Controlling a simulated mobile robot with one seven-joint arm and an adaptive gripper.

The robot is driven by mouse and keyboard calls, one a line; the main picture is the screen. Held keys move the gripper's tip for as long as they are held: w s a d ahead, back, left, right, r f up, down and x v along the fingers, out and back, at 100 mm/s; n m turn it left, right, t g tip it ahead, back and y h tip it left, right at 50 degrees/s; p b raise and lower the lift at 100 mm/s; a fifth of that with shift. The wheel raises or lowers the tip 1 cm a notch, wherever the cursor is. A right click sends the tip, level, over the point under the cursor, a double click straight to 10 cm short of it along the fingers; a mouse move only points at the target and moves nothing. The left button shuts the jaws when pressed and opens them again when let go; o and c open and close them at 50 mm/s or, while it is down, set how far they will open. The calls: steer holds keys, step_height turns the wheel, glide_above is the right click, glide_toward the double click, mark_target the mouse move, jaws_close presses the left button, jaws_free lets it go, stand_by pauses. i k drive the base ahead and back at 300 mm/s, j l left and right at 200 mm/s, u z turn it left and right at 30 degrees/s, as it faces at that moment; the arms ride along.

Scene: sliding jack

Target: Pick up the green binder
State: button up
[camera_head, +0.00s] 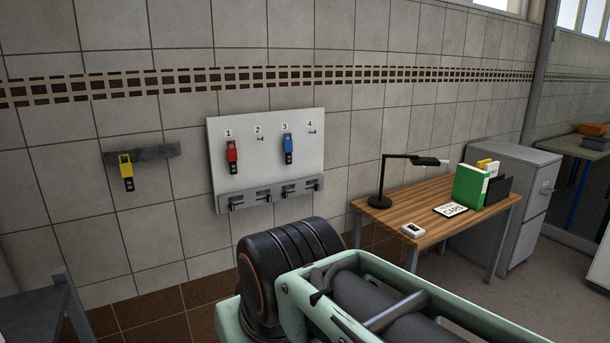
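The green binder (470,188) stands upright on the wooden desk (415,199) at the right of the head view. Parts of my arm fill the lower middle of the view, in front of the desk. My gripper is not in view, so whether it is open or shut does not show.
A black lamp (380,199), a card with lettering (451,210) and a small white device (412,231) are on the desk. A grey cabinet (517,165) stands behind it. A white wall board (267,150) holds red and blue items. A dark table edge (38,300) is lower left.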

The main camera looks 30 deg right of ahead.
mark_target(470, 183)
steer(key=z, duration=2.4)
steer(key=i, duration=3.35)
steer(key=i+l, duration=0.1)
steer(key=i, duration=0.4)
steer(key=i+u, duration=0.1)
steer(key=i, duration=0.4)
steer(key=k+j, duration=0.15)
